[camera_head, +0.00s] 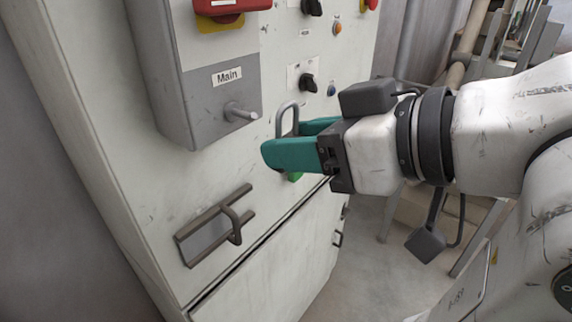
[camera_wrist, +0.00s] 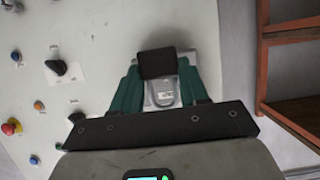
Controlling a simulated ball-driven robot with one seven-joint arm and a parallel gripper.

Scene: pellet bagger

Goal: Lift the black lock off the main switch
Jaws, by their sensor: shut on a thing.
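The main switch is a grey box (camera_head: 213,95) labelled "Main", with a red handle (camera_head: 232,5) on a yellow plate at the picture's top edge. A bare metal peg (camera_head: 240,112) sticks out below the label, with nothing hanging on it. My gripper (camera_head: 290,148) has teal fingers and is shut on the black lock, right of the peg and apart from it. The lock's grey shackle (camera_head: 287,118) rises above the fingers. A finger hides the lock's body in the head view. The black lock (camera_wrist: 157,63) shows between the fingertips in the wrist view.
Black knobs (camera_head: 309,82) and small coloured buttons (camera_head: 337,28) are on the panel behind my gripper. A handle (camera_head: 234,225) on a plate juts out below. In the wrist view, a red-brown shelf (camera_wrist: 293,70) stands at the right.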

